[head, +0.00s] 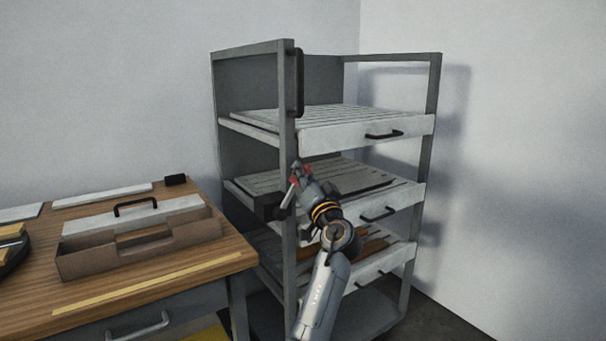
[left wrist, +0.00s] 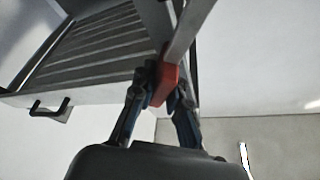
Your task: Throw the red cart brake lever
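The brake lever has a red grip (left wrist: 166,84) on a flat grey metal bar, seen close up in the left wrist view. In the head view the red grip shows small at the cart's front left post, with the grey bar (head: 291,193) slanting down to a dark block on that post. My left gripper (head: 301,174) is at the red grip. In the left wrist view its two fingers (left wrist: 163,88) stand on either side of the grip and appear to touch it. The gripper partly hides the lever in the head view. My right gripper is not in view.
The grey rack cart (head: 288,90) holds slatted trays with black handles, and has a dark vertical handle (head: 299,83) on its post. A wooden bench (head: 200,262) with a brown tote (head: 140,248) stands left. Walls stand behind; the floor right of the cart is clear.

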